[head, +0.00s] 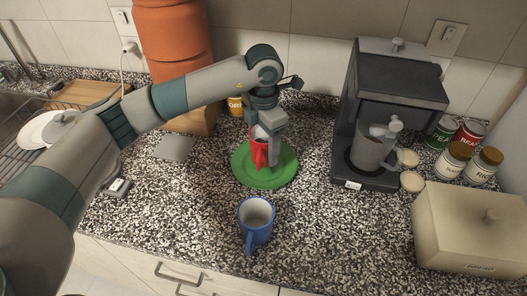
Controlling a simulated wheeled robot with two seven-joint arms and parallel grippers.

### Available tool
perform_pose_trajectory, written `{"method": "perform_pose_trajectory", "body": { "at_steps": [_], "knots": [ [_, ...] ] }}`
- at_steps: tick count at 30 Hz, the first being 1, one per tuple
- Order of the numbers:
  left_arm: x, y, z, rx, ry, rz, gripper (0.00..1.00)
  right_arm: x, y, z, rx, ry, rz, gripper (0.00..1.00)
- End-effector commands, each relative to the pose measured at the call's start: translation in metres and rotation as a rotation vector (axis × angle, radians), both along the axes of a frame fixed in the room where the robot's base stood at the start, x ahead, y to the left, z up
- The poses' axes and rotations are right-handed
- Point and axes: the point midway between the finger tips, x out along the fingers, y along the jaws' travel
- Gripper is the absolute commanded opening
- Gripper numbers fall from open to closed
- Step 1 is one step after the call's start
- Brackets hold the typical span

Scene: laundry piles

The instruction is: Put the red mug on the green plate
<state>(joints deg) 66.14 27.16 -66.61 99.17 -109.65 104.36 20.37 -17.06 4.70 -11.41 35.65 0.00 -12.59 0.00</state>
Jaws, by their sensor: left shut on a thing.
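The green plate (262,178) lies flat on the speckled counter near the middle of the head view. The red mug (259,153) is over the plate, partly hidden by my left gripper (268,148). My left gripper points down from above and is shut on the red mug. I cannot tell whether the mug's base touches the plate. My right gripper is not in view.
A blue mug (256,217) stands in front of the plate. A dark coffee machine (392,90) with a grey mug (371,148), several cans and jars, and a cream bread box (470,228) are at the right. A dish rack (30,148) is at the left.

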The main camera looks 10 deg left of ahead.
Motion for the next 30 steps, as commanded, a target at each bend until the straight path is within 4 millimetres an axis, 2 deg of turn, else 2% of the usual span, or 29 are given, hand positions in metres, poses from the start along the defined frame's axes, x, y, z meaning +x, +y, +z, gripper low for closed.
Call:
{"method": "perform_pose_trajectory", "body": {
  "at_steps": [3, 9, 21, 22, 24, 30],
  "knots": [
    [-0.001, 0.0, -0.012, 0.001, 0.004, 0.0, 0.25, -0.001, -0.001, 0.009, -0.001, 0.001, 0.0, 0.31],
    [0.0, 0.0, -0.028, 0.001, 0.001, 0.0, 0.25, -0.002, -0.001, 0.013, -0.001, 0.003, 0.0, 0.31],
    [0.0, 0.0, -0.033, 0.0, 0.0, -0.001, 0.25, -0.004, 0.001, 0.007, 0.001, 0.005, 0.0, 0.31],
    [0.0, 0.0, -0.033, 0.001, 0.001, -0.001, 0.64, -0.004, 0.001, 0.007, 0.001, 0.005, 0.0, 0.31],
    [0.0, 0.0, -0.032, 0.001, 0.001, -0.001, 0.8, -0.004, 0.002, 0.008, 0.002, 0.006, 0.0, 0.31],
    [0.0, 0.0, -0.032, 0.001, 0.001, -0.001, 0.8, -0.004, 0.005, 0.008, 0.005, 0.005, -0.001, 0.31]
  ]
}}
